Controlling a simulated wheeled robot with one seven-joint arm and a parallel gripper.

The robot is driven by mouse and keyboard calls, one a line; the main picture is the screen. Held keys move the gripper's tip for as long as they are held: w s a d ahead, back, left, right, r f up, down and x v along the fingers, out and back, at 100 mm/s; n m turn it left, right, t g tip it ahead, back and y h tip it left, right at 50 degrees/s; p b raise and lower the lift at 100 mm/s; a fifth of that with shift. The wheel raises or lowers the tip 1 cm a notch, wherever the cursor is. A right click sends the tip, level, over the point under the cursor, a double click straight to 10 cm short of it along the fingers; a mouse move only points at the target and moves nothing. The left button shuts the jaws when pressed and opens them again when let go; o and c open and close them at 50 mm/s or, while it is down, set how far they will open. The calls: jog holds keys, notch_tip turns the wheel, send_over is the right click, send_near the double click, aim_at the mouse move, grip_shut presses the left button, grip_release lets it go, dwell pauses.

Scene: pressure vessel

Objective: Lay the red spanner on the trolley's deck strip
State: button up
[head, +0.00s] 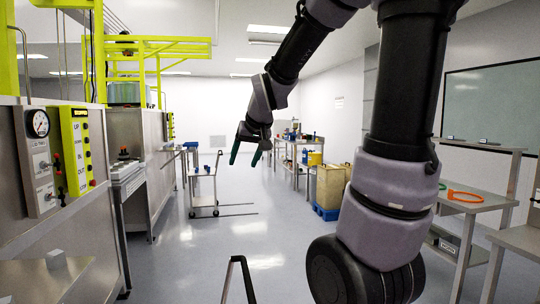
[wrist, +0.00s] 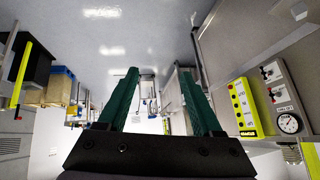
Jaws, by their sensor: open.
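My gripper (head: 245,160) hangs in mid-air left of the middle of the head view. Its two green fingers are apart with nothing between them. They also show in the wrist view (wrist: 157,75), open and empty. A trolley (head: 203,177) stands on the floor beyond, left of the gripper, with small blue things on it. Its deck strip is too small to make out. No thing is clearly recognisable as the red spanner. An orange-red, loop-shaped tool (head: 465,196) lies on the right-hand bench, but I cannot tell whether it is the spanner.
A yellow button panel (head: 77,150) and a gauge (head: 38,124) are on the left machine. A steel bench (head: 485,202) stands at the right. Wooden crates (head: 329,187) and a table with tools (head: 290,143) stand farther back. The central floor (head: 240,225) is largely clear.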

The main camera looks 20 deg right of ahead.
jog(key=s+r+m+g+y, duration=0.1)
jog(key=s+r+m, duration=0.1)
jog(key=s, duration=1.6)
jog(key=shift+r+m, duration=0.3)
jog(key=shift+r, duration=0.55)
dwell(0.4)
